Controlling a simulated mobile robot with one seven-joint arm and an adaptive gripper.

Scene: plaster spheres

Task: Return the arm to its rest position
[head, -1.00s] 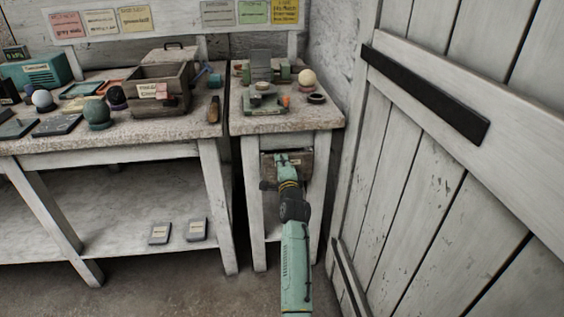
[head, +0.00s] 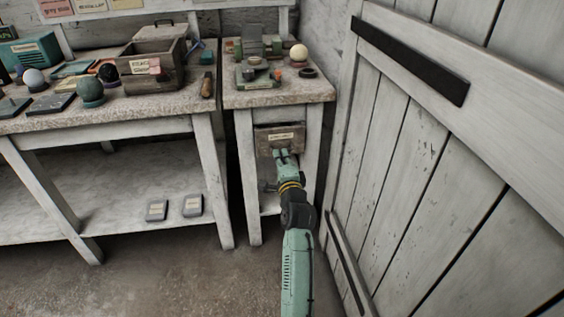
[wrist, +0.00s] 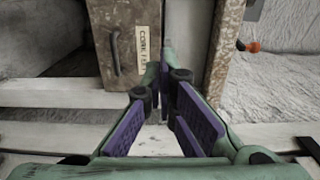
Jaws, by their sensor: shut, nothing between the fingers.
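My green arm (head: 297,262) reaches from the bottom of the head view toward the small side table. My gripper (head: 283,156) is just in front of and below a brown drawer (head: 280,140) under that table's top. The gripper shows in the wrist view (wrist: 168,82) with purple pads on its fingers; it is shut and holds nothing. In the wrist view the drawer (wrist: 123,55) appears turned on its side, with a dark handle and a pale label. Whether the fingertips touch the drawer front I cannot tell.
A plank door (head: 400,150) stands close to my arm on the right. The long workbench (head: 120,116) at left bears a wooden box (head: 150,66) and several spheres. A cream sphere (head: 299,54) sits on the side table (head: 290,94). Open floor (head: 180,275) lies at front left.

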